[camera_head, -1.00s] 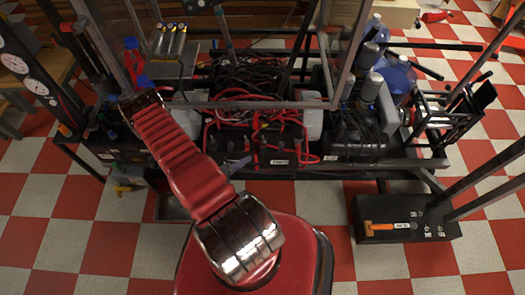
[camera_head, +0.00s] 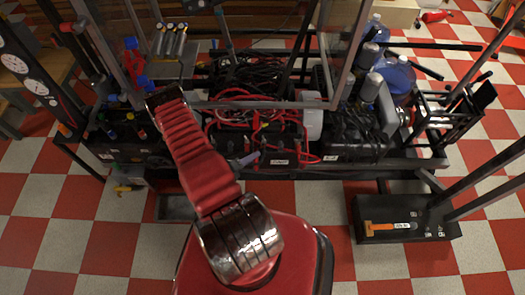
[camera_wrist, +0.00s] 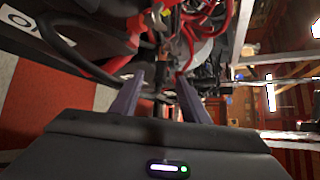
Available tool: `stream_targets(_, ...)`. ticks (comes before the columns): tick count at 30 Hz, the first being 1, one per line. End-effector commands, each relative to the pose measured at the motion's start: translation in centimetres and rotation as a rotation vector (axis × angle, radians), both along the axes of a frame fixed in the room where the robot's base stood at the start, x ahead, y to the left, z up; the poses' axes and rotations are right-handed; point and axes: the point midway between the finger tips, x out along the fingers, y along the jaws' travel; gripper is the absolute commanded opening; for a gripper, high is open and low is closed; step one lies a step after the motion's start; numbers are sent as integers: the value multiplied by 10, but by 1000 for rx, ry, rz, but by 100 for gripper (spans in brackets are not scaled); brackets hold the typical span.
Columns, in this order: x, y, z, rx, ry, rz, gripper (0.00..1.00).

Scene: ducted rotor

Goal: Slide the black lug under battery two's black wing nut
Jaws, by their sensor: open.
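My gripper (camera_wrist: 160,88) shows in the wrist view as two grey-purple fingers spread apart. A dark, narrow piece with some red lies between or just beyond them; I cannot tell whether it is the lug. In the head view a fingertip of my gripper (camera_head: 248,160) shows past my red arm, at the front of a black battery box (camera_head: 281,148) with red cables on top. A white label (camera_head: 280,162) on its front is too small to read. The black lug and the black wing nut cannot be made out for certain in either view.
Red cables (camera_wrist: 190,30) and a thick black cable (camera_wrist: 62,45) run close to my fingers. Metal frame posts stand behind. A black box with an orange-handled tool (camera_head: 390,226) is on the checkered floor.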

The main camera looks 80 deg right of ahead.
Motion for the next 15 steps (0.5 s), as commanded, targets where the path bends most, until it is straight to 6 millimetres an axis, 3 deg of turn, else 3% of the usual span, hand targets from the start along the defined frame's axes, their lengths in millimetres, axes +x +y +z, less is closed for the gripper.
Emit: stream_targets(15, -27, -34, -17, 1, 0, -1, 42)
